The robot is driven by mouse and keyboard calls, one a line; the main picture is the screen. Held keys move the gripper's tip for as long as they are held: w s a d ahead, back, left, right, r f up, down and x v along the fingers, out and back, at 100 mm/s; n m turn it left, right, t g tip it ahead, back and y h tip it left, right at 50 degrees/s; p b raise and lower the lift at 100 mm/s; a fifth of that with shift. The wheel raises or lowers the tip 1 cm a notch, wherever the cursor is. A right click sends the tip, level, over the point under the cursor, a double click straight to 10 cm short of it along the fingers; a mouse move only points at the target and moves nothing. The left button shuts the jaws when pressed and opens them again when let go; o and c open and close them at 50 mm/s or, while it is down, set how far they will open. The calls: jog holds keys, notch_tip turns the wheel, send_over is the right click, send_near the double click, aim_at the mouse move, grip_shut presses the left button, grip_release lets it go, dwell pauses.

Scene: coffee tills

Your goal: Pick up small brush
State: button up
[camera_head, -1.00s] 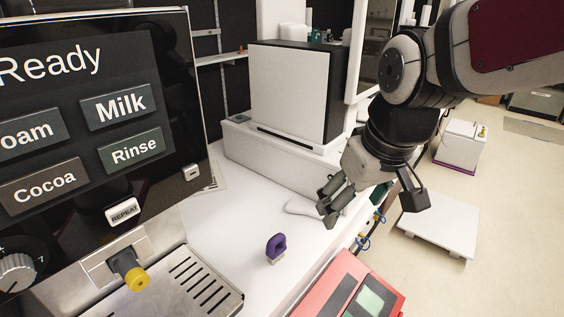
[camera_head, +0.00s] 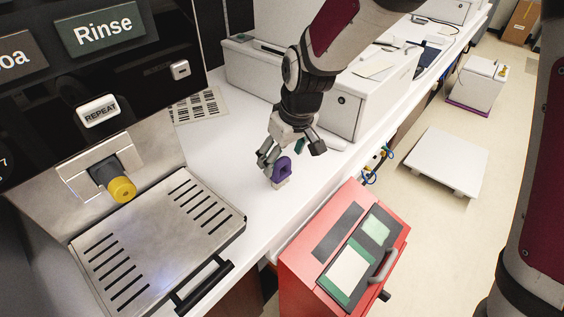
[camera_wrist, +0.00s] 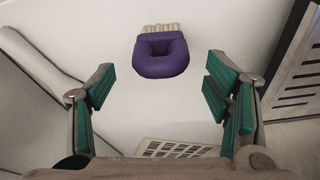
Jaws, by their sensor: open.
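The small brush has a purple loop handle and pale bristles. It stands on the white counter (camera_head: 228,150) in the head view, where I see the small brush (camera_head: 282,171) just beside my gripper's fingers. In the wrist view the small brush (camera_wrist: 161,54) lies ahead of the fingers, near the top centre, between the lines of the two fingers. My gripper (camera_head: 291,153) is open and empty. Its green-padded fingers also frame the wrist view, where my gripper (camera_wrist: 160,92) shows a wide gap. The fingers do not visibly touch the brush.
A coffee machine with a yellow-tipped spout (camera_head: 122,189) and a slotted metal drip tray (camera_head: 165,232) stands at the left. A red card terminal (camera_head: 312,262) is at the front right. A white box (camera_head: 345,105) stands behind my gripper. A printed sheet (camera_head: 199,106) lies on the counter.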

aim_at(281, 172)
jog(key=shift+b+x, duration=0.35)
jog(key=shift+x, duration=2.9)
jog(key=c, duration=1.3)
